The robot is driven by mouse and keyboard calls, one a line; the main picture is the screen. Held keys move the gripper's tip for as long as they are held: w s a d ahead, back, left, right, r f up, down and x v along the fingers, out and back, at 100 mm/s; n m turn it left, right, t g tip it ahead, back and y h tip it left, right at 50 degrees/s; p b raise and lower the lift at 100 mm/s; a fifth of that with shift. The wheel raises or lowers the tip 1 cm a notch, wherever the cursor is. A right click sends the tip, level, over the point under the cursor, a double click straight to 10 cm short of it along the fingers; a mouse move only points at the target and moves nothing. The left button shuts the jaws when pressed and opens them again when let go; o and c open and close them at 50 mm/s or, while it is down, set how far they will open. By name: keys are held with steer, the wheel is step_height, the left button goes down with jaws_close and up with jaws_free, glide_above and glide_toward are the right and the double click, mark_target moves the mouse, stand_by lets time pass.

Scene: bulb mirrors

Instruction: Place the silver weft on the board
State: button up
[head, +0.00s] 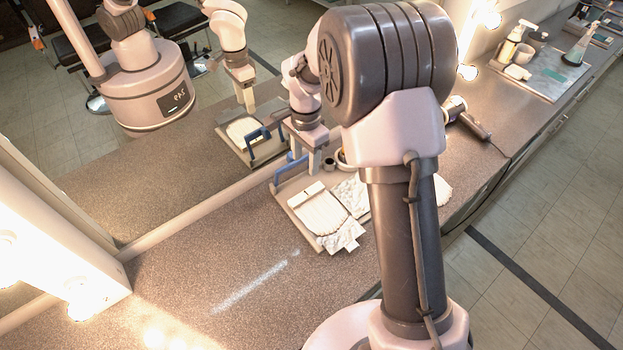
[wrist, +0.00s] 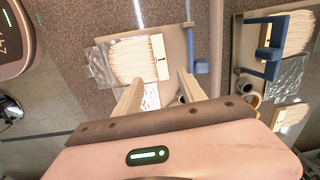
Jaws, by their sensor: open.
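The board (head: 300,228) lies on the counter, with a blue handled clamp (head: 290,172) at its back edge. A pale cream weft (head: 318,214) with a white band lies on it; it also shows in the wrist view (wrist: 132,60). I cannot tell from colour which is the silver weft. My gripper (head: 306,168) is open and empty above the board's back right side; it also shows in the wrist view (wrist: 160,76).
Crumpled foil (head: 345,236) sticks out at the board's front corner. A small dark cup (head: 329,164) stands behind. A hair dryer (head: 468,118) and a tray with bottles (head: 550,75) are farther right. The mirror (head: 150,190) reflects the board and arm. The counter's left is clear.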

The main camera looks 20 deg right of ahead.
steer(key=s+a+r+n+t, duration=0.1)
steer(key=s+r, duration=0.3)
steer(key=r, duration=0.2)
steer(key=s+r+n+t, duration=0.1)
steer(key=s+r+n, duration=0.15)
steer(key=r, duration=0.35)
steer(key=s+a+r+n+t+y, duration=0.1)
steer(key=s+r+n, duration=0.1)
steer(key=s, duration=0.8)
steer(key=s+a+r+n+t+y, duration=0.1)
steer(key=s+r, duration=0.4)
steer(key=s, duration=0.6)
steer(key=shift+a+n+t, duration=0.35)
steer(key=shift+n+t, duration=0.45)
steer(key=shift+n, duration=0.25)
steer(key=shift+s, duration=0.1)
step_height(320, 180, down, 7)
steer(key=b, duration=0.7)
steer(key=shift+r, duration=0.2)
